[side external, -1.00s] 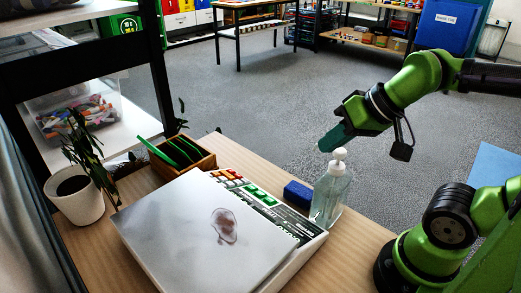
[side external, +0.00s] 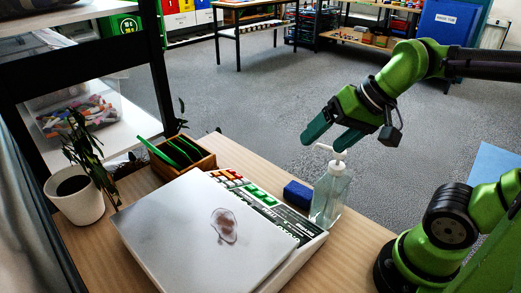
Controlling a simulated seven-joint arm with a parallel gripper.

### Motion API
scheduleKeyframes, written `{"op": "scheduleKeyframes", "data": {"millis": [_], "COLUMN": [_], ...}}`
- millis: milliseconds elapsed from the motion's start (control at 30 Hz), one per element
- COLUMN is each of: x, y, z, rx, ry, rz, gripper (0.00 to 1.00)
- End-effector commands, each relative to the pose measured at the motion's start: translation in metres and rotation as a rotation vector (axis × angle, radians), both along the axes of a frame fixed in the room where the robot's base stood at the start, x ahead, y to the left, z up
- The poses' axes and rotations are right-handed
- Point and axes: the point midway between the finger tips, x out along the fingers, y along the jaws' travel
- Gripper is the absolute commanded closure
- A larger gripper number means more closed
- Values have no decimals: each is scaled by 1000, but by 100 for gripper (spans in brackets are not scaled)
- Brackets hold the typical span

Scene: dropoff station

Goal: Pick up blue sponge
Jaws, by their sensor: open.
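The blue sponge (side external: 298,194) lies on the wooden table, between the scale's keypad side and a clear pump bottle. My gripper (side external: 328,142) is open and empty, its two green fingers apart. It is in the air above the sponge and the bottle, with one finger beside or in front of the pump head; I cannot tell whether they touch. The sponge's right end is close to the bottle.
The clear pump bottle (side external: 328,198) stands upright just right of the sponge. A scale (side external: 180,222) with a brown stain on its plate fills the table's middle. A wooden box (side external: 174,158) with green items and a potted plant (side external: 78,199) stand left.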

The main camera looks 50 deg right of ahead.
Motion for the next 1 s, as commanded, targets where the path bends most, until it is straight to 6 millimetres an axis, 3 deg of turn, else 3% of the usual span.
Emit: {"op": "scheduleKeyframes", "data": {"millis": [267,500,700,800,1000], "x": [55,103,133,141,145], "y": [-24,-49,-59,-60,-60], "z": [-13,-45,-71,-79,-89], "rx": [322,319,195,147,112], "ry": [511,794,743,667,585], "rz": [-718,-1560,-2213,-2422,-2581], "gripper": [19,19,19,19,19]}}
